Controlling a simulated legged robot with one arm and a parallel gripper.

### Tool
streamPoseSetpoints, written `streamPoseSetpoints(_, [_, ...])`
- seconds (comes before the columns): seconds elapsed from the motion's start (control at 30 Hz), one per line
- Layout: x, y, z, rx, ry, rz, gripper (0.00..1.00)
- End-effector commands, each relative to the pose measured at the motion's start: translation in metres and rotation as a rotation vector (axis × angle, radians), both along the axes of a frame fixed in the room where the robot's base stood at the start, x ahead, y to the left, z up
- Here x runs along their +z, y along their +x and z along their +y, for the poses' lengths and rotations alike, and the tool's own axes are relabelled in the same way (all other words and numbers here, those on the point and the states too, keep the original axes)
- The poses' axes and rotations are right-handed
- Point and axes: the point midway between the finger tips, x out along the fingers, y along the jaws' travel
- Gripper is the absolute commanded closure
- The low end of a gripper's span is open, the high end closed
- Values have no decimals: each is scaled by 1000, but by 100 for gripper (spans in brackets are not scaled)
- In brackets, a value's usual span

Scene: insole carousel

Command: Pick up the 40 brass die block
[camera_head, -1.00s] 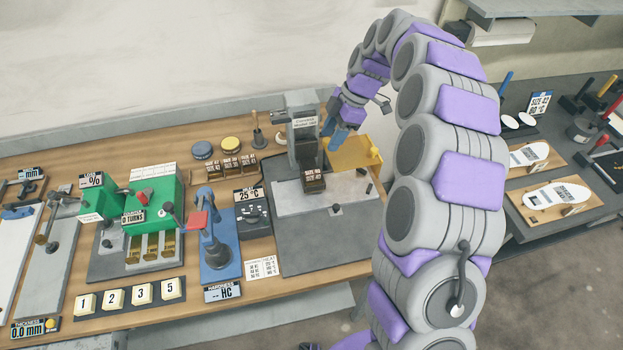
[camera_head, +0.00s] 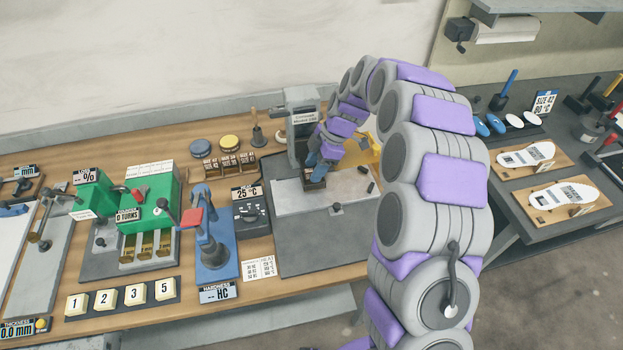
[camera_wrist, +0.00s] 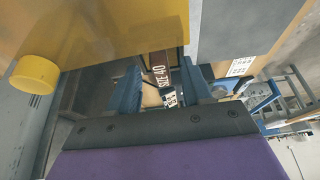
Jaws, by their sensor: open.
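A dark brown block with a white "SIZE 40" label shows in the wrist view (camera_wrist: 160,70), framed by the two blue fingers of my gripper (camera_wrist: 161,92). A second small dark label with white print lies just below it there, only partly readable. In the head view my gripper (camera_head: 318,163) is low at the grey press, and the block (camera_head: 315,183) shows just under the fingertips, partly hidden by them. The jaws are open. I cannot tell whether either finger touches the block.
The grey press (camera_head: 303,100) rises close behind my gripper. A yellow guard (camera_wrist: 90,30) fills the upper left of the wrist view. A rack of labelled blocks (camera_head: 230,165) stands to the left. The press's grey base plate (camera_head: 330,225) is mostly bare in front.

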Motion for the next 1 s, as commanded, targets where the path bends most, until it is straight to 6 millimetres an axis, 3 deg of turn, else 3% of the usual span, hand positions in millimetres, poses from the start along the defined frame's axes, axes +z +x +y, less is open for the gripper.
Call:
streamPoseSetpoints(0.27, [-5, -1, 4, 0, -1, 1, 51])
streamPoseSetpoints(0.77, [-5, -1, 4, 0, -1, 1, 99])
streamPoseSetpoints(1.0, [-5, -1, 3, 0, -1, 0, 100])
